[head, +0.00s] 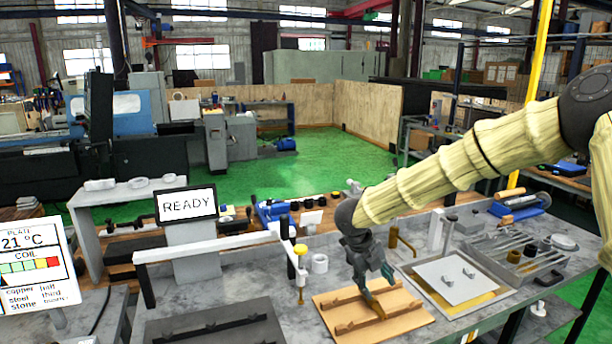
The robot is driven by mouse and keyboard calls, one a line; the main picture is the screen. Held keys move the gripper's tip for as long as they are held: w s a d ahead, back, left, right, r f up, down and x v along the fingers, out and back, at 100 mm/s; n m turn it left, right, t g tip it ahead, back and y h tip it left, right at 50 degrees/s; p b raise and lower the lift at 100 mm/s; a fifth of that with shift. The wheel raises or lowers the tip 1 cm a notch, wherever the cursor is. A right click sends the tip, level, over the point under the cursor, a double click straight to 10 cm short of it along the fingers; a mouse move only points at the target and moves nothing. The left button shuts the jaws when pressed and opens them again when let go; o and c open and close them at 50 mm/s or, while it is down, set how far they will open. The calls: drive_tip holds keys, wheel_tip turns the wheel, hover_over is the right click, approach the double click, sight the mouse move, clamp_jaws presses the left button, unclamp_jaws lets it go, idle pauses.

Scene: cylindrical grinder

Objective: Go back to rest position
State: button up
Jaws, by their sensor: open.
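My gripper (376,291) is at the end of my arm, which reaches in from the right in a pale ribbed sleeve. It points down over a brown wooden board (408,318) with dark rails on the grey bench. Its fingers are open. A brownish strip shows under the fingertips; I cannot tell whether it touches them.
To the right lie a tray with a light plate (462,277) and a wire rack (505,262). A yellow-topped clamp (300,270) and white ring (320,263) stand left of the board. A READY screen (187,204) stands further left. A yellow post (535,75) rises behind my arm.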

drive_tip(key=s+d+f+n+t, duration=0.1)
drive_tip(key=s+d+f+n, duration=0.1)
drive_tip(key=s+f+n, duration=0.5)
drive_tip(key=s+d+f+n+t, duration=0.1)
drive_tip(key=s+d+f+n, duration=0.2)
drive_tip(key=f, duration=0.7)
drive_tip(key=s+d+f+n+t, duration=0.1)
drive_tip(key=s+f+n, duration=0.45)
drive_tip(key=f, duration=0.35)
drive_tip(key=s+a+f+n+g+y, duration=0.1)
drive_tip(key=s+f+n+g, duration=0.3)
drive_tip(key=s, duration=0.7)
drive_tip(key=s+f+n+t+y, duration=0.1)
drive_tip(key=s+f+n+y, duration=0.15)
drive_tip(key=s+n, duration=0.6)
drive_tip(key=s+a+f+n+g+y, duration=0.15)
drive_tip(key=s+f+n, duration=0.25)
drive_tip(key=s, duration=0.9)
wheel_tip(320, 180, down, 12)
drive_tip(key=b, duration=1.2)
drive_tip(key=shift+w+d+h, duration=0.35)
drive_tip(key=shift+d+h, duration=0.05)
drive_tip(key=shift+d, duration=0.05)
